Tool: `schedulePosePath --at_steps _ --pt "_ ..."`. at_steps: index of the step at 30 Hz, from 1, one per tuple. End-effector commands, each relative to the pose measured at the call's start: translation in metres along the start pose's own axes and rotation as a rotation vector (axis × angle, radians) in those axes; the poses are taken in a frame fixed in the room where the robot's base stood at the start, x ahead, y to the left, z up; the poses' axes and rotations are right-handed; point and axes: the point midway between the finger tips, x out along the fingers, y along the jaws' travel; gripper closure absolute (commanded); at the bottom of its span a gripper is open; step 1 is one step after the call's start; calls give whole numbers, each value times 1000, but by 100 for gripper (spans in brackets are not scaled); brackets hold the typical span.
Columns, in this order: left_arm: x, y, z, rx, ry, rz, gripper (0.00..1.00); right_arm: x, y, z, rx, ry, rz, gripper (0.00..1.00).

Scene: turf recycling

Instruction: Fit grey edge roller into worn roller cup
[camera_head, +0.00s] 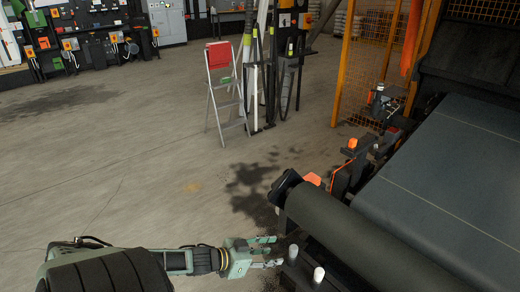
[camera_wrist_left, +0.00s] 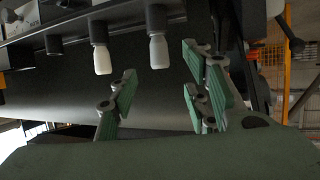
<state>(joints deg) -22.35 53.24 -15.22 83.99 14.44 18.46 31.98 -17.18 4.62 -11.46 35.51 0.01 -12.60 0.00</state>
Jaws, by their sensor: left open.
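My left gripper (camera_head: 272,252) is open and empty at the bottom of the head view, beside the near end of the conveyor. Its two green fingers (camera_wrist_left: 162,95) stand apart in the left wrist view. Short pale rollers in dark holders show in the left wrist view, one (camera_wrist_left: 158,50) in line with the gap between the fingers and one (camera_wrist_left: 102,58) farther left. A shorter dark stub (camera_wrist_left: 54,45) is at far left. In the head view, a grey peg (camera_head: 292,251) is just by the fingertips and a paler one (camera_head: 318,274) lies beyond. I cannot tell which is the grey edge roller or the worn cup.
A large dark drum (camera_head: 350,235) and the wide conveyor belt (camera_head: 450,170) fill the right side. An orange-capped bracket (camera_head: 350,165) stands at the belt's edge. A stepladder (camera_head: 225,95) with a red top stands farther back. The floor (camera_head: 120,170) at left is clear.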

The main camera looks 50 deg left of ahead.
Motion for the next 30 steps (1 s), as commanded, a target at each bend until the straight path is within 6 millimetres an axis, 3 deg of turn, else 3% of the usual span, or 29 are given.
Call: schedulePosePath --at_steps 4,10,30 --pt "-23 1 2 -2 -4 1 56 0 0 0 0 0 -1 69" --pt "-38 0 0 0 -1 1 56 0 -1 0 0 0 -1 69" --pt "-42 0 0 0 1 1 56 0 -1 0 0 0 -1 69"
